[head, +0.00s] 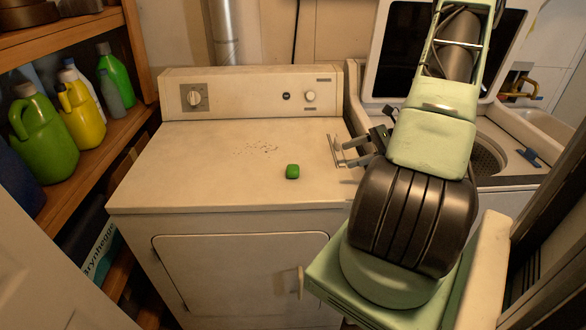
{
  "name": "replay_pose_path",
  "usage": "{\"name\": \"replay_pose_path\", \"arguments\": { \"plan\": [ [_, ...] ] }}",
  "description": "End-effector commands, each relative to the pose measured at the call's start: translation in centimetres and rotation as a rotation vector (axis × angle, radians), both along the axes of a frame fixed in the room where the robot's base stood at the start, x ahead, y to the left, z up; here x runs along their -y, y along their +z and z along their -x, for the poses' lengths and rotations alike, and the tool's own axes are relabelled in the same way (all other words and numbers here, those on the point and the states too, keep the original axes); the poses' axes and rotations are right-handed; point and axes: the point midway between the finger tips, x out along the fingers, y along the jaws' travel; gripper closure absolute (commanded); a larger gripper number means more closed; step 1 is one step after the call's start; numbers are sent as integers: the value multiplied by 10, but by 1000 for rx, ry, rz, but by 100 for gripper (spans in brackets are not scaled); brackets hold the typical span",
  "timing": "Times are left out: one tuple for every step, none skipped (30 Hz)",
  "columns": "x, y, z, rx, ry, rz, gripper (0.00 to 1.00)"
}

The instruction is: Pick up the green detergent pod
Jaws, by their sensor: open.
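The green detergent pod (292,171) is a small rounded green block. It lies on the flat white top of the dryer (190,183), right of the middle. My gripper (336,152) is to the right of the pod, at the end of my pale green and black arm. Its fingers are apart and point left, with nothing between them. A gap shows between the fingers and the pod. How high the gripper is above the dryer top is hard to tell.
Wooden shelves at the left hold a green jug (43,135), a yellow jug (82,115) and other bottles. The control panel (250,95) rises at the dryer's back. A washer with a raised lid (398,45) stands at the right. Dark specks (262,148) lie behind the pod.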

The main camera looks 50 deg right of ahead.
Motion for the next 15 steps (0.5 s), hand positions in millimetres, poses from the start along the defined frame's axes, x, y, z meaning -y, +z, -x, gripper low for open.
{"name": "replay_pose_path", "arguments": {
  "plan": [
    [2, -1, 2, 2, -18, -9, 30],
    [2, -2, 2, 3, -24, -11, 30],
    [0, -3, -1, 4, -27, -13, 30],
    [-2, -4, -4, 3, -27, -14, 30],
    [-5, -6, -8, 3, -27, -14, 30],
    [-10, -8, -14, 3, -25, -16, 30],
    [-14, -11, -19, 2, -23, -15, 30],
    [-17, -13, -24, 2, -24, -15, 30],
    [-22, -16, -30, 2, -24, -16, 30],
    [-26, -18, -35, 2, -23, -15, 30],
    [-29, -21, -40, 3, -23, -15, 30],
    [-34, -24, -45, 1, -23, -15, 30],
    [-37, -26, -50, 1, -23, -16, 30],
    [-41, -29, -55, 2, -22, -14, 30],
    [-45, -32, -61, 2, -23, -15, 30]
  ]
}}
